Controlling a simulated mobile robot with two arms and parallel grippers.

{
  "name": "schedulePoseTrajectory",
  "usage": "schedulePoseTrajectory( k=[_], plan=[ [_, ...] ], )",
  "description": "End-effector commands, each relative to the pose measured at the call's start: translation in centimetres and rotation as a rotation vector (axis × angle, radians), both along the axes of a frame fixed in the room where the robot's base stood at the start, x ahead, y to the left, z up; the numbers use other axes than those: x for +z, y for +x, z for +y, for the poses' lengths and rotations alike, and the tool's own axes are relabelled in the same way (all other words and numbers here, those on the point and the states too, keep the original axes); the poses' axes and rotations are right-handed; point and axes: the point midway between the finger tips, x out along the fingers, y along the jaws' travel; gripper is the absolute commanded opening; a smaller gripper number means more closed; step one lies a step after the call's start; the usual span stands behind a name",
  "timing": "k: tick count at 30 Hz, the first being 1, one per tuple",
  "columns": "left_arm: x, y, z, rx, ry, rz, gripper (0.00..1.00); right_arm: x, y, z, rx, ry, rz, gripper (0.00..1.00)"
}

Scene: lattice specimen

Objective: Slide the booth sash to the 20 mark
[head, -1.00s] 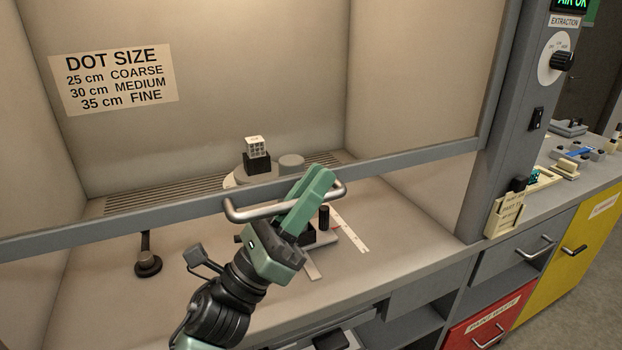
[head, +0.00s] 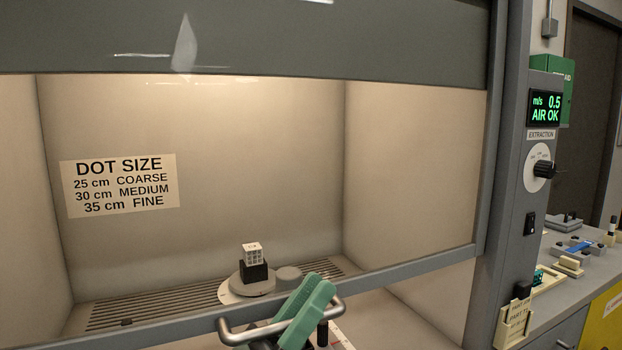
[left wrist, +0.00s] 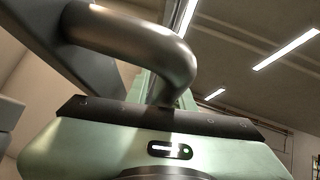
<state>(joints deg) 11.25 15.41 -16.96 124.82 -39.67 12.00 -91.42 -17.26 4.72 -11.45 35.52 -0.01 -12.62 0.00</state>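The booth sash is a clear pane with a grey bottom rail (head: 410,273) that crosses the booth opening low in the head view. A metal bar handle (head: 240,332) stands out from the rail. In the left wrist view the handle (left wrist: 140,35) bends down behind the green gripper body (left wrist: 90,150), so the grip itself is hidden. I see no scale with a 20 mark. My right gripper is not in view.
Inside the booth, a small white cube (head: 253,252) sits on a black block on a round turntable (head: 240,291). A dot size sign (head: 120,185) is on the back wall. The right post (head: 513,200) carries an air display (head: 545,108), a knob and a switch.

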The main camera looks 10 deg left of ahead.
Motion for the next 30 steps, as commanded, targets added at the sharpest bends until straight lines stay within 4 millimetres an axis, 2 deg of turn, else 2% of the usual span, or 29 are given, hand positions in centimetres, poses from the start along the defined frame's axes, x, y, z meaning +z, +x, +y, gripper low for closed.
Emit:
schedulePoseTrajectory(
  k=[1, 6, 18, 24, 30],
  plan=[
    [1.5, -0.2, 0.0, -0.001, 0.002, -0.011, 0.23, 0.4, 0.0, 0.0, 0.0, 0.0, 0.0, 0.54],
    [5.9, -0.2, 0.0, 0.0, 0.003, -0.014, 0.23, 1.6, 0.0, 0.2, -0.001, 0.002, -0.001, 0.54],
    [15.4, -0.2, 0.0, 0.0, 0.001, -0.01, 0.23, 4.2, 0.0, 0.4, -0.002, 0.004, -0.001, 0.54],
    [17.8, -0.1, 0.1, 0.002, -0.001, -0.007, 0.23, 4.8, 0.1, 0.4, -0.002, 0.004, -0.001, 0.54],
    [18.5, -0.1, 0.1, 0.0, -0.002, -0.004, 0.23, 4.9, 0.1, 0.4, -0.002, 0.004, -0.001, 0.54]
  ],
)
